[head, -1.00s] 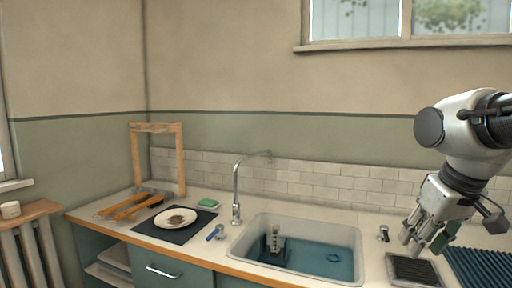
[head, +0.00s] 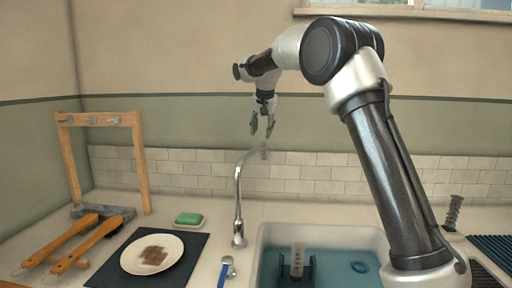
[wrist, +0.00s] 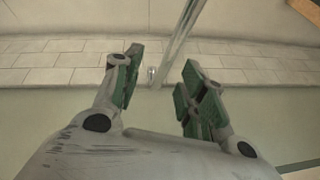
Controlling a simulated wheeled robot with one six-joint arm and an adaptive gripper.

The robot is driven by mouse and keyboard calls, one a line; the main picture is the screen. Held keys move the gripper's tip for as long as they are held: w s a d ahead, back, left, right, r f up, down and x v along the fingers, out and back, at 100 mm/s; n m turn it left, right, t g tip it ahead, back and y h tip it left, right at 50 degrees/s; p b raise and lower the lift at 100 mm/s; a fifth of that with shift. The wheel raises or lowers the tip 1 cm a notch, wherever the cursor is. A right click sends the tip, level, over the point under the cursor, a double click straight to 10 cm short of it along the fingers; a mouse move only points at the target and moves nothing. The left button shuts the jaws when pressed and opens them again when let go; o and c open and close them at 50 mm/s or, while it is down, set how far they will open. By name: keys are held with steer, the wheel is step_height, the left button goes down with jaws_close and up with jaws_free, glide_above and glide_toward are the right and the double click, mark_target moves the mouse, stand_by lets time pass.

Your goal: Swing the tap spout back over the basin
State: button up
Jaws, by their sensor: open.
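The chrome tap (head: 238,205) stands on the counter behind the basin's left corner. Its spout rises, bends to the right and ends near the tiled wall, rather than over the basin (head: 335,236). My gripper (head: 262,131) points down just above the spout's end, open and empty. In the wrist view the spout (wrist: 178,42) runs down between the two green-padded fingers of my gripper (wrist: 160,74), its end showing between them. I cannot tell whether either finger touches it.
The basin holds blue water and a dark stand (head: 297,266). A plate (head: 152,253) on a dark mat, a green sponge (head: 189,219), wooden-handled tools (head: 85,245) and a wooden rack (head: 140,165) stand left of the tap. A blue-handled item (head: 225,271) lies before it.

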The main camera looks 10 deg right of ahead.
mark_target(256, 147)
steer(key=x, duration=0.3)
steer(key=w+a+x, duration=0.1)
steer(key=x, duration=0.5)
steer(key=shift+w+a, duration=0.2)
steer(key=shift+w, duration=0.2)
steer(key=shift+c, duration=0.2)
jaws_close()
